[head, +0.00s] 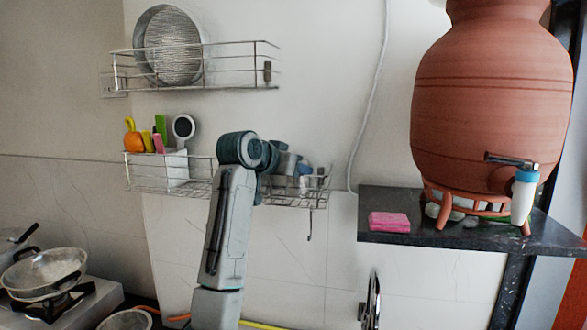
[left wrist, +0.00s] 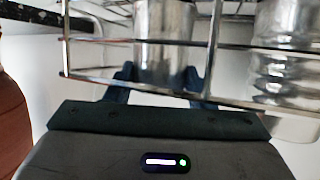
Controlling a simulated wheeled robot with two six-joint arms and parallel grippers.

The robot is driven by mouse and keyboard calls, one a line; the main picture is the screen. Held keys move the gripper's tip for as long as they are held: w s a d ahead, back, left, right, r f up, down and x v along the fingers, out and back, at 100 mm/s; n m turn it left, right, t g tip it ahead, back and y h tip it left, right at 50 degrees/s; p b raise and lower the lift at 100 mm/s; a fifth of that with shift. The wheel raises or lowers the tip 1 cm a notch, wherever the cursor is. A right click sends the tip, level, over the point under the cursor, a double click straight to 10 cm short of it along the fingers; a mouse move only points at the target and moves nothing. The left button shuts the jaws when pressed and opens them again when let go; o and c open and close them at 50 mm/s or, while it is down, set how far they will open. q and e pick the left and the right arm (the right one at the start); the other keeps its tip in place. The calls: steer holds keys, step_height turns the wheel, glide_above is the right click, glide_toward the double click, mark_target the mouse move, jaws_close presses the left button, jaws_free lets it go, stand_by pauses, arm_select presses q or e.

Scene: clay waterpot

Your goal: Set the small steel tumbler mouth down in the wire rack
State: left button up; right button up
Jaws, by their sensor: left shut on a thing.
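My left gripper (head: 286,166) is at the right part of the lower wire rack (head: 160,186), largely hidden by its own wrist in the head view. In the left wrist view the fingers (left wrist: 158,78) are shut on the small steel tumbler (left wrist: 163,38), one on each side. The tumbler is behind the wires of the rack (left wrist: 110,82), which cross in front of it. Whether it rests on the rack floor and which way its mouth faces cannot be told. My right gripper is in neither view.
Another ribbed steel vessel (left wrist: 284,50) is close beside the tumbler. A white holder (head: 172,166) with utensils fills the rack's left part. A clay waterpot (head: 490,90) stands on a dark shelf (head: 440,236) at right, with a pink sponge (head: 389,222). An upper rack (head: 235,88) hangs above.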

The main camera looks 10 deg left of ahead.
arm_select(q)
steer(key=o, duration=1.1)
steer(key=shift+c, duration=0.2)
steer(key=shift+s+a+b, duration=0.1)
steer(key=shift+s+b, duration=0.05)
steer(key=shift+b, duration=0.15)
steer(key=b+v, duration=0.4)
steer(key=v, duration=0.6)
steer(key=shift+r+b, duration=0.15)
steer(key=shift+b, duration=0.2)
steer(key=shift+s+a, duration=0.15)
steer(key=shift+s, duration=0.05)
